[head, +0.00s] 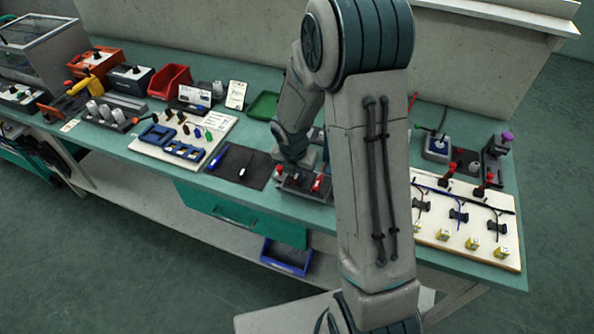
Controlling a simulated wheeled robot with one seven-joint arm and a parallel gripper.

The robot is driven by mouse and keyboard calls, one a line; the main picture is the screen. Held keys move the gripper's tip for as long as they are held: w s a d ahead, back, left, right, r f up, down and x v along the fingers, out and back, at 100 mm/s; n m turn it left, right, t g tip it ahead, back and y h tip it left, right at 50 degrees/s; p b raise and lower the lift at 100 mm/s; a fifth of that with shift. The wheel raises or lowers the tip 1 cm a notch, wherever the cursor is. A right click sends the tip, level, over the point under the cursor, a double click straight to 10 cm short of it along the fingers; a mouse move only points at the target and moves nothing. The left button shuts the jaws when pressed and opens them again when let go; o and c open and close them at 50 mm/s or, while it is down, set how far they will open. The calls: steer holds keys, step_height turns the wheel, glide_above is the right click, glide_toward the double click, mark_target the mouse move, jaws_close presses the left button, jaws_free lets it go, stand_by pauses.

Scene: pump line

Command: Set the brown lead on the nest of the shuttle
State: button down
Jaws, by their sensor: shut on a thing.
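My gripper (291,163) is low over a dark fixture (303,187) with red handles at the front of the bench, which may be the shuttle. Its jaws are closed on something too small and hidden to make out. My arm covers part of the fixture, and I cannot make out its nest. On a pale board (440,232) at the right, thin leads hang on small black holders.
A dark mat (240,167) with a blue-handled tool lies left of the fixture. A green tray (264,106) stands behind. Yellow blocks (472,243) sit on the right board's front. A device with a purple knob (507,138) stands behind it. A red bin (170,82) is further left.

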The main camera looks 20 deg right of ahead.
steer(key=shift+s+f, duration=0.15)
steer(key=shift+f, duration=0.05)
steer(key=c, duration=1.3)
jaws_free()
steer(key=shift+s+f, duration=0.1)
steer(key=shift+o, duration=0.6)
steer(key=shift+p+v, duration=0.85)
steer(key=r+p, duration=0.3)
steer(key=r, duration=0.1)
steer(key=r+p, duration=0.2)
steer(key=shift+w+d+r+p, duration=0.1)
steer(key=shift+w+p, duration=0.2)
steer(key=shift+w, duration=0.1)
